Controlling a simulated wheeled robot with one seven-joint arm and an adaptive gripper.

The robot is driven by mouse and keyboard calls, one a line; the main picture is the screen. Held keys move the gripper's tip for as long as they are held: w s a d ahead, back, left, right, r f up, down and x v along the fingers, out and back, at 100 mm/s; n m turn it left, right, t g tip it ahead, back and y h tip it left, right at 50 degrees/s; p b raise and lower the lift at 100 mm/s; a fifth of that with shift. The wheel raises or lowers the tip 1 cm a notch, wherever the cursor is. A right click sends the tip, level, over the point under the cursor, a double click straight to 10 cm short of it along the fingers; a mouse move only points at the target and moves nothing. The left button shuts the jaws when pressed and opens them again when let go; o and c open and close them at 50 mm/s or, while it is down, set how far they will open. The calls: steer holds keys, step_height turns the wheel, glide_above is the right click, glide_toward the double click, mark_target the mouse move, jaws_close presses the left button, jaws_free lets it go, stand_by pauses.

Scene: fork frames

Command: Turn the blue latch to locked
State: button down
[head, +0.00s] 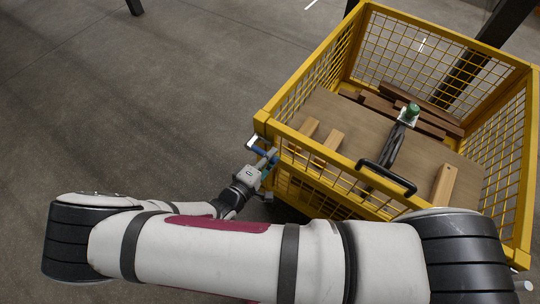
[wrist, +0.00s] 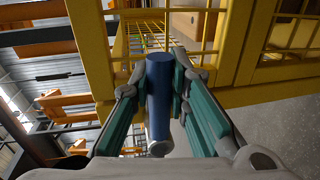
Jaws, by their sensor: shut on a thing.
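The blue latch (wrist: 159,92) shows in the wrist view as an upright blue cylinder between the two fingers of my gripper (wrist: 160,78). The fingertips close on it from both sides near its upper part. In the head view my gripper (head: 263,164) is at the left front corner of the yellow cage (head: 297,146). Only a small part of the blue latch (head: 257,150) shows there, by the corner post; my gripper hides the rest. I cannot tell from these frames which position the latch is in.
The yellow mesh cage holds a brown board (head: 330,112), wooden blocks (head: 444,184) and an object with a green top (head: 412,110). Grey floor (head: 120,110) to the left is clear. My arm crosses the foreground.

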steer(key=shift+f, duration=0.1)
steer(key=c, duration=1.5)
jaws_free()
steer(key=shift+s+a, duration=0.1)
steer(key=v, duration=1.1)
steer(key=shift+s+a, duration=0.15)
steer(key=shift+s, duration=0.2)
